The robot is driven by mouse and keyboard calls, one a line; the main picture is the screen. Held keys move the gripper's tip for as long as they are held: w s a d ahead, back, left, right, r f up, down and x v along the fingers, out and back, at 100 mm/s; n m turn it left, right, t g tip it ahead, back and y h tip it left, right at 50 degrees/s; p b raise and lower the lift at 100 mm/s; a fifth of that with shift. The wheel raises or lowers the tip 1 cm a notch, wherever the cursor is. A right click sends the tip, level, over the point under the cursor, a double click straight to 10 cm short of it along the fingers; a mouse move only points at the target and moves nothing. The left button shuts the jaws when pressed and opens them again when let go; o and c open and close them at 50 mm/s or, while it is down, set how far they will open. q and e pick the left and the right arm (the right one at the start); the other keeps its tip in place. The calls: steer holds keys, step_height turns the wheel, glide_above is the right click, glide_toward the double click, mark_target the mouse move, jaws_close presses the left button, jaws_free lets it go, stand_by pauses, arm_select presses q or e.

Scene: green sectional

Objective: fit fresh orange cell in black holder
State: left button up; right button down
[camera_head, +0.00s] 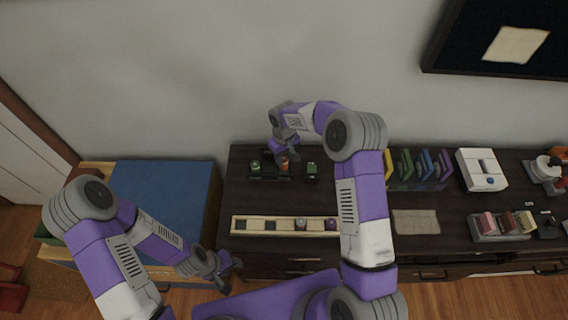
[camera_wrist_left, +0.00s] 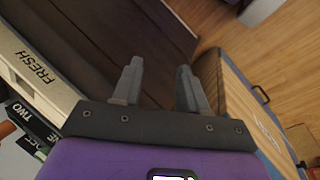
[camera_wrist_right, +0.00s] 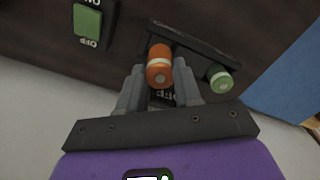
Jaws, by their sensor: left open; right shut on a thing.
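The black holder (camera_head: 268,179) lies on the dark cabinet top, and its bar shows in the right wrist view (camera_wrist_right: 195,39). A green cell (camera_head: 255,165) stands at its left side; it also shows in the right wrist view (camera_wrist_right: 220,79). My right gripper (camera_head: 285,157) is shut on an orange cell (camera_wrist_right: 159,66) at the holder's other side, beside the green one. The fingers hide its lower part, so I cannot tell whether it is seated. My left gripper (camera_head: 228,264) is open and empty near the cabinet's front edge; its fingers show in the left wrist view (camera_wrist_left: 158,88).
A green switch box (camera_head: 312,171) stands close to the holder's right. A long pale rack (camera_head: 258,225), labelled FRESH in the left wrist view, lies in front with cells at its right end. Coloured upright panels (camera_head: 420,166) and a white device (camera_head: 481,169) stand right.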

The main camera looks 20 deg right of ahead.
mark_target(284, 158)
steer(key=shift+f, duration=1.8)
steer(key=shift+b, duration=0.3)
steer(key=c, duration=1.2)
jaws_free()
steer(key=shift+f, duration=0.2)
steer(key=o, duration=0.4)
steer(key=shift+r, duration=0.1)
steer(key=shift+r, duration=0.1)
step_height(284, 158, up, 12)
steer(key=shift+r+p, duration=0.1)
steer(key=shift+p, duration=0.7)
